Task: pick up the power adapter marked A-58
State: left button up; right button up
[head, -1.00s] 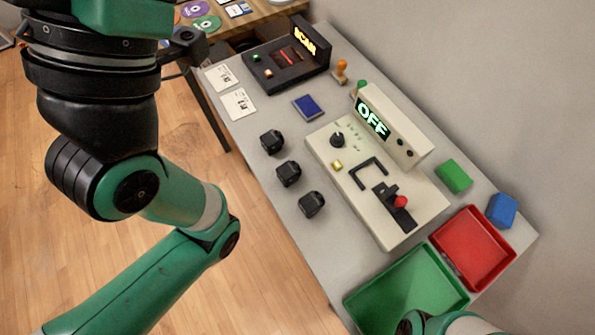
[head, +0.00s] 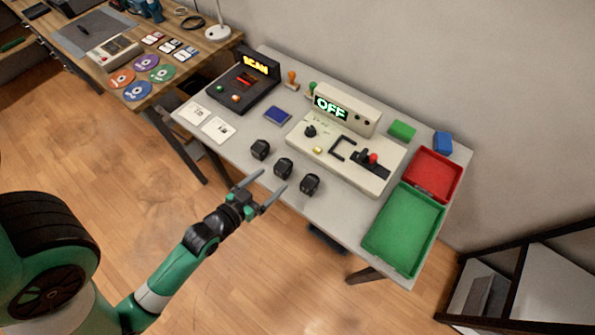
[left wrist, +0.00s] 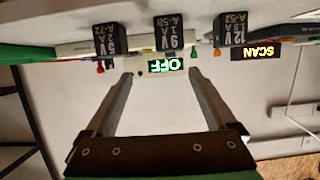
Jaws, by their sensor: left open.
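Three black power adapters stand in a row near the front edge of the grey table. In the left wrist view the middle one reads 9V 1A A-58 (left wrist: 168,38); it is the middle adapter in the head view (head: 284,168). The A-52 adapter (left wrist: 231,32) is at right in the wrist view, at left in the head view (head: 260,149). The A-72 adapter (left wrist: 105,40) is on the other side, at right in the head view (head: 309,185). My left gripper (head: 273,180) is open and empty, its fingertips just short of the middle adapter. My right gripper is out of view.
Behind the adapters is a beige console (head: 370,169) with an OFF display. A scanner (head: 243,90) reads SCAN at left. A green tray (head: 404,260) and a red tray (head: 457,166) are at right. A blue pad (head: 278,115) lies behind the adapters.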

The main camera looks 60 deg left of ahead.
aim_at(278, 171)
pick_arm(q)
jog(key=shift+n+g+y, duration=0.3)
jog(key=shift+n+g, duration=0.1)
jog(key=shift+g, duration=0.1)
jog(key=w+a+f+b, duration=0.1)
jog(key=w+a+f, duration=0.1)
jog(key=a+f, duration=0.1)
jog(key=shift+f+b, duration=0.1)
jog(key=shift+b, duration=0.3)
jog(key=shift+w+a, duration=0.25)
jog(key=shift+w, duration=0.1)
jog(key=b+x, duration=0.2)
jog(key=x, duration=0.3)
jog(key=shift+w, duration=0.15)
jog(key=shift+d, duration=0.1)
pick_arm(e)
jog(key=f, duration=0.3)
jog(key=shift+w+a+f, duration=0.1)
jog(key=shift+w+f, duration=0.15)
jog(key=shift+w, duration=0.15)
pick_arm(q)
jog(key=shift+c, duration=0.2)
grip_shut()
